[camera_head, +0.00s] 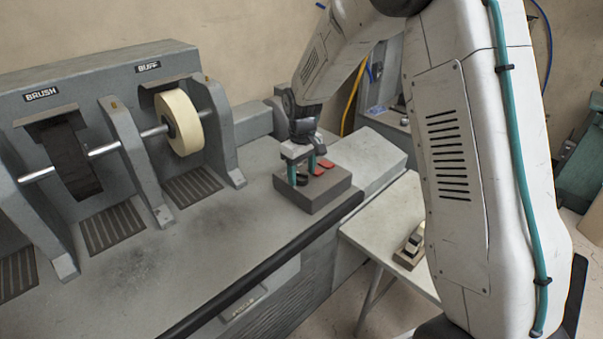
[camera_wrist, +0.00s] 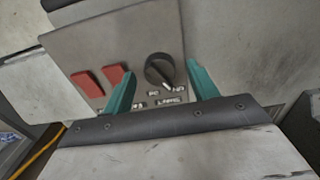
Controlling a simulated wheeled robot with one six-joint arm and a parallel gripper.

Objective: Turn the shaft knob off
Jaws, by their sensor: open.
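The shaft knob (camera_wrist: 159,70) is a round black dial with a pale pointer line, on a grey control box. In the wrist view its pointer slants to the lower right, toward small labels that are too blurred to read. My gripper (camera_wrist: 160,85) is open, with one teal finger on each side of the knob, and nothing is visibly held. I cannot tell whether either finger touches it. In the head view my gripper (camera_head: 302,170) is over the control box (camera_head: 318,198), and the knob is mostly hidden by the fingers.
Two red switches (camera_wrist: 101,80) sit left of the knob in the wrist view. The grey machine (camera_head: 235,210) has a cream buffing wheel (camera_head: 179,122) and a dark brush (camera_head: 70,160) on a shaft. A dark rail (camera_head: 260,270) runs along its front edge. A small table (camera_head: 385,225) stands at right.

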